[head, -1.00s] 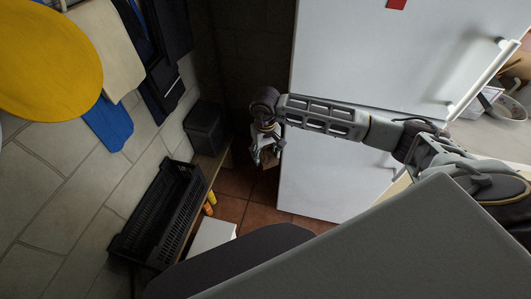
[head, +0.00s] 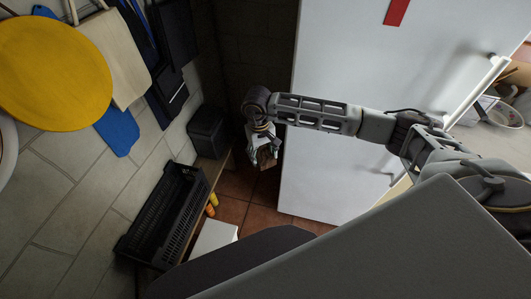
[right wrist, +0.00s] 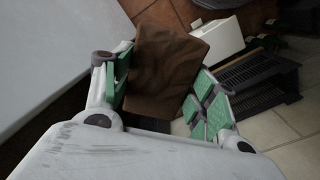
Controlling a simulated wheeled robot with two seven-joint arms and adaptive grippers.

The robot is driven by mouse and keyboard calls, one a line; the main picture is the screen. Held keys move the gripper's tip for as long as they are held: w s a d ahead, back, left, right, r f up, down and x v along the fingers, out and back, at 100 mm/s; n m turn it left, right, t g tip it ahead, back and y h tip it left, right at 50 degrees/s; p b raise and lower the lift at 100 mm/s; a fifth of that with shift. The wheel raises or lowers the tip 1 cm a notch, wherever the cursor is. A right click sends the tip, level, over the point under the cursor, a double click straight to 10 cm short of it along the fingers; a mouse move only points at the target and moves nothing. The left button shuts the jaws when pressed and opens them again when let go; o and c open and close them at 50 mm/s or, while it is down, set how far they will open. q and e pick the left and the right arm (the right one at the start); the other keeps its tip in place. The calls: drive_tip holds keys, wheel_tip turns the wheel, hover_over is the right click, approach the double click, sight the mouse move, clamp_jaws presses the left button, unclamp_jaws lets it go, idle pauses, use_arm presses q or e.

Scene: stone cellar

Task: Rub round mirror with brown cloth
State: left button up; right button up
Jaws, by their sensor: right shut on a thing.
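The brown cloth (right wrist: 165,70) is a folded, block-like brown piece between the green-padded fingers of my right gripper (right wrist: 160,88). In the head view my right gripper (head: 261,150) hangs down at the end of my outstretched arm, above the floor, with the cloth (head: 267,158) at its fingertips. It is shut on the cloth. No mirror is clearly seen. A pale round edge (head: 5,150) is cut off at the left of the head view, and I cannot tell whether it is the round mirror. My left gripper is out of view.
A yellow disc (head: 55,72), a cream bag (head: 115,52) and blue and dark items hang on the tiled wall. A black crate (head: 163,215) and a dark bin (head: 208,131) stand below. A white cabinet (head: 350,75) is close to my right arm. Red floor tiles show between.

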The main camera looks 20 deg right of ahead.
drive_tip(key=shift+a+r+g+h, duration=0.15)
drive_tip(key=shift+a+g+h, duration=0.2)
drive_tip(key=shift+a, duration=0.35)
drive_tip(key=shift+a+n+g+h, duration=0.3)
drive_tip(key=shift+a+g+h, duration=0.05)
drive_tip(key=shift+a+h, duration=0.1)
